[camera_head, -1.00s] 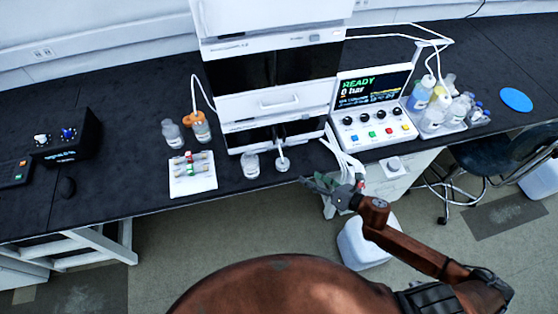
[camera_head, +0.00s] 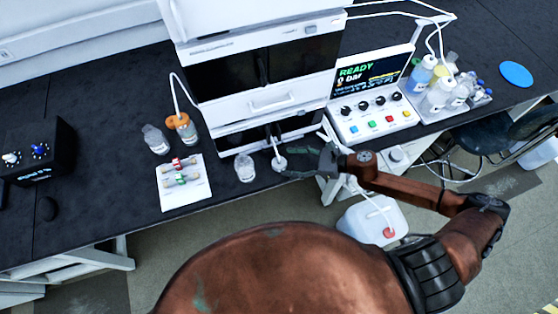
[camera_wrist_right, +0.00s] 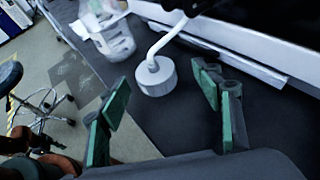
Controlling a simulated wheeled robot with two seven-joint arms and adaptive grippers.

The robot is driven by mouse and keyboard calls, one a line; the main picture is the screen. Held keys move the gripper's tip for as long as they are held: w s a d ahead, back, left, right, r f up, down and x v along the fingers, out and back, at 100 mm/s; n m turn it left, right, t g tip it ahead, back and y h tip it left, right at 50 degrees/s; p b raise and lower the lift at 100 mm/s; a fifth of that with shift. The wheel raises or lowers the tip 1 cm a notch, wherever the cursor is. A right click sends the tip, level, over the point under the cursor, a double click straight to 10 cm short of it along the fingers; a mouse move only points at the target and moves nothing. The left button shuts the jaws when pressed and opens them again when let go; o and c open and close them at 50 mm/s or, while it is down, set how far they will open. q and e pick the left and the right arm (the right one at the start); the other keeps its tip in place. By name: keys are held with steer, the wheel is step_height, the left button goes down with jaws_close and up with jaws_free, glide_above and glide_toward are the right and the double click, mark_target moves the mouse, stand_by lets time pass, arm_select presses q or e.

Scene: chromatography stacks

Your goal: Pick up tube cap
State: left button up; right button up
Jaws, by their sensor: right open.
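The tube cap (camera_head: 279,163) is a small white round cap with a white tube rising from it. It sits on the black bench in front of the white instrument stack. In the right wrist view the cap (camera_wrist_right: 156,78) lies between the two green-padded fingers and ahead of them, with clear gaps on both sides. My right gripper (camera_head: 304,163) is open and empty, just right of the cap in the head view. My left gripper is not in view.
A clear glass bottle (camera_head: 245,168) stands left of the cap, and it also shows in the wrist view (camera_wrist_right: 117,42). The instrument stack (camera_head: 270,103) rises behind. A white vial tray (camera_head: 181,195) lies farther left. The control panel (camera_head: 375,124) stands to the right. The bench's front edge is close.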

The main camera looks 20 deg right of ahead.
mark_target(280, 163)
steer(key=x, duration=0.4)
steer(key=shift+s+a+r, duration=0.15)
steer(key=shift+s+a, duration=0.1)
steer(key=shift+s, duration=0.05)
steer(key=shift+w+a, duration=0.15)
steer(key=shift+a, duration=0.1)
steer(key=shift+a+f, duration=0.1)
steer(key=shift+f, duration=0.15)
steer(key=c, duration=0.7)
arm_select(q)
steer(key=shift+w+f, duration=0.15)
arm_select(e)
steer(key=c, duration=0.6)
steer(key=shift+o, duration=0.2)
steer(key=shift+r, duration=0.1)
